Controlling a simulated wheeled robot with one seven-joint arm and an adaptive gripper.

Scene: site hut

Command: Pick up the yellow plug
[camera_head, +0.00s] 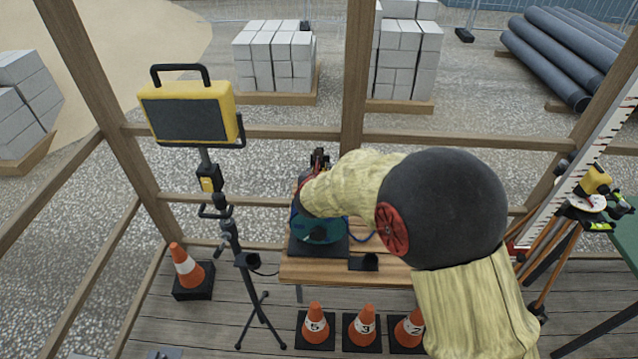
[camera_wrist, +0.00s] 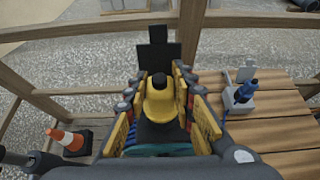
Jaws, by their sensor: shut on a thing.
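The yellow plug (camera_wrist: 160,102) stands between the two yellow-padded fingers of my gripper (camera_wrist: 161,80) in the wrist view. My gripper is shut on it. In the head view my gripper (camera_head: 318,162) is over the left end of the wooden bench (camera_head: 385,272), mostly covered by my sleeved arm. The plug cannot be made out there. A blue-green rounded thing (camera_head: 322,229) sits on a black base below my gripper.
A blue plug (camera_wrist: 246,91) stands in a grey holder on the bench, right of my gripper. A tripod (camera_head: 243,285) and a yellow work lamp (camera_head: 186,113) stand left. Numbered cones (camera_head: 315,322) stand in front. Wooden rails (camera_head: 270,132) run behind.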

